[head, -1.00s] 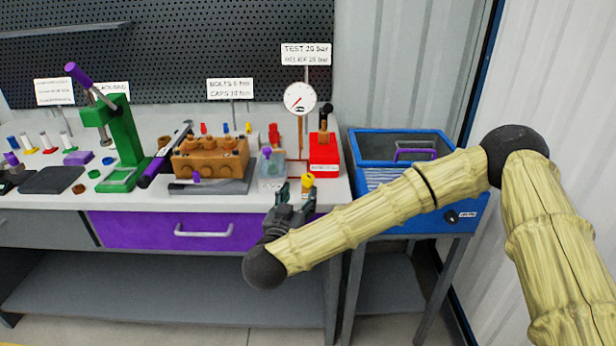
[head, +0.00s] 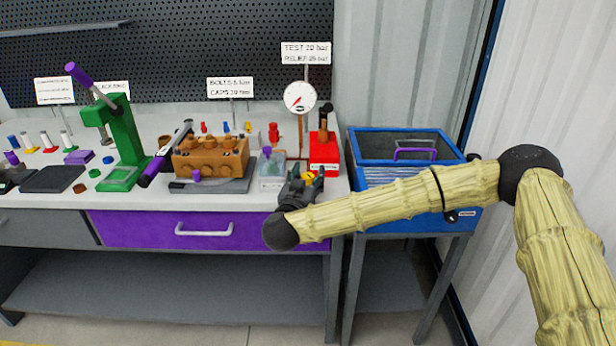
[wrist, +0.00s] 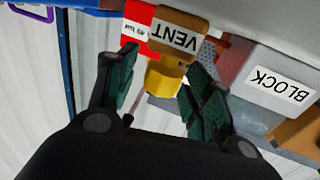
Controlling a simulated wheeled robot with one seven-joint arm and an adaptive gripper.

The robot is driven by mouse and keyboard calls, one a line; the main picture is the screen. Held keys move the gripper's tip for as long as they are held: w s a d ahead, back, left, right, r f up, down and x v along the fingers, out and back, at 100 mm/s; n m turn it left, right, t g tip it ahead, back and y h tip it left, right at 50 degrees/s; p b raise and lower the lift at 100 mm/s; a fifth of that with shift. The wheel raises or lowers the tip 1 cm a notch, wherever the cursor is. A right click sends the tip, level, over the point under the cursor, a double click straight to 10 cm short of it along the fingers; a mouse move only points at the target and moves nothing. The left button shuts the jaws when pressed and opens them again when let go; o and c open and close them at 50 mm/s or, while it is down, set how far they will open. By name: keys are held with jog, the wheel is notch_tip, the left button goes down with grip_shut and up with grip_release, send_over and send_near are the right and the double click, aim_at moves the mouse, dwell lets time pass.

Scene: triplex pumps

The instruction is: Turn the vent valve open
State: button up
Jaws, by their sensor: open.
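The vent valve's yellow handle (head: 308,176) shows just beyond my gripper (head: 306,182) at the bench's front right, in front of the red box. In the wrist view, the yellow handle (wrist: 163,76) lies between the two open fingers of my gripper (wrist: 163,82). A tan block with the label VENT (wrist: 178,36) is right beside it. The fingers stand apart on either side of the handle, with gaps visible. My gripper holds nothing. In the head view the gripper hides part of the valve.
The red pump box (head: 323,152) stands behind the valve, with the pressure gauge (head: 300,97) above. A blue basin (head: 362,150) stands to the right.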

jog(key=c, duration=1.1)
jog(key=shift+o, duration=0.2)
jog(key=shift+r+n+y+p, duration=0.25)
jog(key=shift+n+y+p, duration=0.45)
jog(key=shift+y+p, duration=0.25)
jog(key=shift+n+t+y+p, duration=0.3)
jog(key=shift+y+p, duration=0.05)
jog(key=shift+y, duration=0.2)
jog(key=shift+f+n+y, duration=0.2)
jog(key=shift+n+y, duration=0.8)
jog(key=shift+y, duration=0.6)
jog(key=n+g+y+b, duration=0.1)
jog(key=n+y, duration=0.1)
jog(key=y, duration=0.1)
jog(key=n+g+y+b, duration=0.1)
jog(key=n+y, duration=0.1)
jog(key=y, duration=0.2)
jog(key=shift+d+f+n, duration=0.1)
jog(key=shift+f+n, duration=0.1)
jog(key=shift+n, duration=0.2)
jog(key=shift+r+n+g+y+b, duration=0.1)
jog(key=shift+n+g+y+b, duration=0.8)
jog(key=shift+n+g+y, duration=0.7)
jog(key=shift+y, duration=0.6)
jog(key=o, duration=1.1)
jog(key=shift+c, duration=0.2)
